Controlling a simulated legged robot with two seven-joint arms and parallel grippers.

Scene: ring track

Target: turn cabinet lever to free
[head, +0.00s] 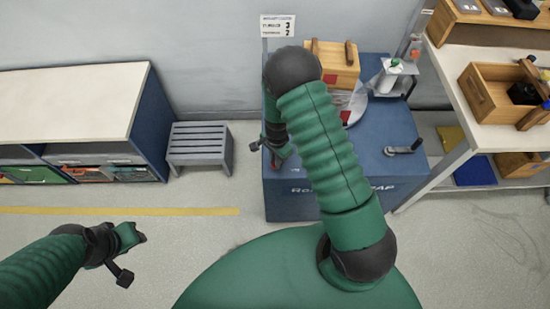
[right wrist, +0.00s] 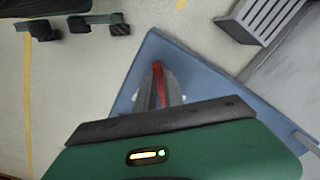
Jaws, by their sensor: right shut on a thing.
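The blue cabinet (head: 395,185) stands at the middle back, with partly covered white lettering on its front. My right gripper (head: 279,154) is over the left part of its top. In the right wrist view, its fingers (right wrist: 159,88) are shut on a narrow red piece (right wrist: 157,68), which looks like a lever handle. The fingers hide most of it, so its angle is unclear. A separate dark crank-like handle (head: 404,148) is on the cabinet's right side. My left gripper (head: 137,236) hangs empty over the floor at the lower left; its jaw opening is unclear.
A wooden box (head: 334,62) and a white bottle (head: 389,74) stand at the back of the cabinet. A grey slatted stool (head: 200,146) is to its left, near a low shelf unit (head: 75,103). A workbench (head: 480,65) with wooden bins stands right. The front floor is clear.

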